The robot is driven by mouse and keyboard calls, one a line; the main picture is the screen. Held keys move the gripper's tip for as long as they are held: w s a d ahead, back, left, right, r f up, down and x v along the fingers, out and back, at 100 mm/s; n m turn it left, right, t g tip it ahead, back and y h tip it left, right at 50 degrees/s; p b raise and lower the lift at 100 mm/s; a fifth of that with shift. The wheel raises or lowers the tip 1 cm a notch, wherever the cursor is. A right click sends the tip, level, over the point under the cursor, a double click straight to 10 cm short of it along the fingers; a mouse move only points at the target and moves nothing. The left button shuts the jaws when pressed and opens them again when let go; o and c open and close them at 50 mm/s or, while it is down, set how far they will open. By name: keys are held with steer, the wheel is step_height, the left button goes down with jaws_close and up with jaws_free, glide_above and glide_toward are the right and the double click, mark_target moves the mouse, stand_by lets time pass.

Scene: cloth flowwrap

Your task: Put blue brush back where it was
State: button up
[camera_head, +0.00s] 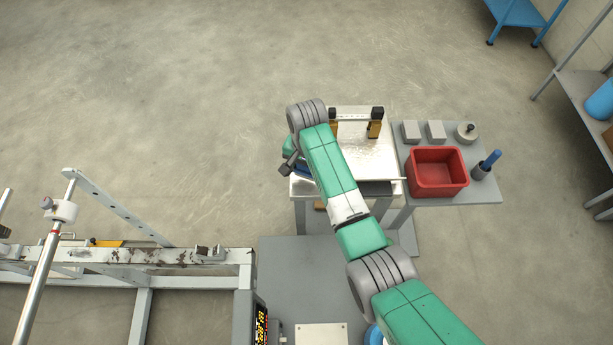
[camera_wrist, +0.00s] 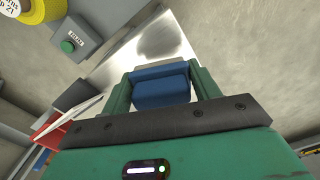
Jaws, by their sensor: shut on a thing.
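My gripper (camera_wrist: 162,92) is shut on a blue block-shaped thing, which I take to be the blue brush (camera_wrist: 163,86). It sits between the two green fingers in the wrist view, and any bristles are hidden. In the head view the blue brush (camera_head: 302,170) shows only as a small patch beside my arm, over the left part of the shiny metal-topped table (camera_head: 376,158). I cannot tell whether it touches the tabletop.
On the grey side table (camera_head: 486,193) stand a red bin (camera_head: 437,183), a grey holder (camera_head: 480,172) with a blue-handled item (camera_head: 491,158), two grey blocks (camera_head: 411,131) and a round weight (camera_head: 466,133). A frame (camera_head: 130,257) is at left.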

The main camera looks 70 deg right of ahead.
mark_target(307, 176)
steer(key=shift+f+b, duration=0.4)
steer(key=shift+f, duration=1.35)
steer(key=shift+f, duration=0.15)
steer(key=o, duration=1.1)
step_height(307, 176, up, 12)
steer(key=shift+r+p, duration=0.2)
steer(key=shift+p, duration=1)
